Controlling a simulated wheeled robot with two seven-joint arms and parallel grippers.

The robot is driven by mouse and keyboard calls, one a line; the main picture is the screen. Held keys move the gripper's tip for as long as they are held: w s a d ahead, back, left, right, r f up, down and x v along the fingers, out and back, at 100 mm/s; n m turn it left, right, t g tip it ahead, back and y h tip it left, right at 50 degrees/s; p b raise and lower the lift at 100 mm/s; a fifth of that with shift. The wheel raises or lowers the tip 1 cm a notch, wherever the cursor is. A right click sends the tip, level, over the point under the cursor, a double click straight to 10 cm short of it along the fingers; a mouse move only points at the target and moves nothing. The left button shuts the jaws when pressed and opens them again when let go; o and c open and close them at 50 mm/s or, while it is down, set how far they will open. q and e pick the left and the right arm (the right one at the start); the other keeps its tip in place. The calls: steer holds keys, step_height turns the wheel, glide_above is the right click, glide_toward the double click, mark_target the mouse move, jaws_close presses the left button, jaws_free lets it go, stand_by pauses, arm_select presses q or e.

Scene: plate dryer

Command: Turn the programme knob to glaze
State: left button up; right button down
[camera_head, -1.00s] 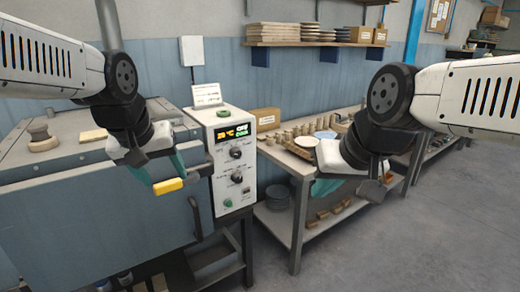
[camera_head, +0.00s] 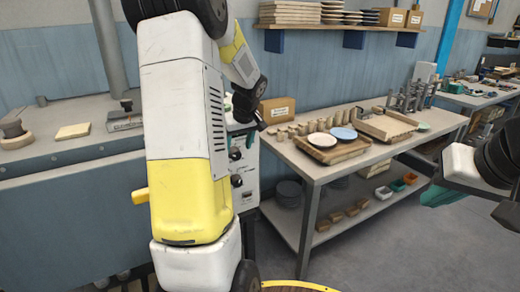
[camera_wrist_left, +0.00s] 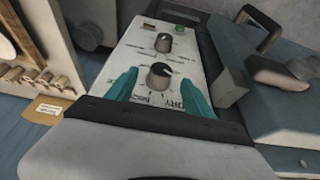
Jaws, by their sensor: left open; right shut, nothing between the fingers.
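The control panel (camera_head: 246,168) is mostly hidden behind my left arm in the head view. In the left wrist view the panel (camera_wrist_left: 140,42) appears upside down with two dark round knobs. The nearer knob (camera_wrist_left: 160,75) has labels around it, one reading "DRY", and appears to be the programme knob; its pointer setting is unclear. My left gripper (camera_wrist_left: 158,88) is open, its teal fingers on either side of that knob, contact not visible. In the head view my left gripper (camera_head: 242,140) is at the panel's upper part. My right gripper (camera_head: 436,196) is shut and empty at the right.
The farther knob (camera_wrist_left: 163,42) lies beyond the fingers. A yellow handle (camera_head: 140,195) sticks out left of my arm. The floor (camera_head: 400,260) at lower right is clear.

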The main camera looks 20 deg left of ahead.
mark_target(237, 153)
arm_select(q)
steer(key=shift+x, duration=2.1)
steer(key=shift+s, duration=0.1)
jaws_close()
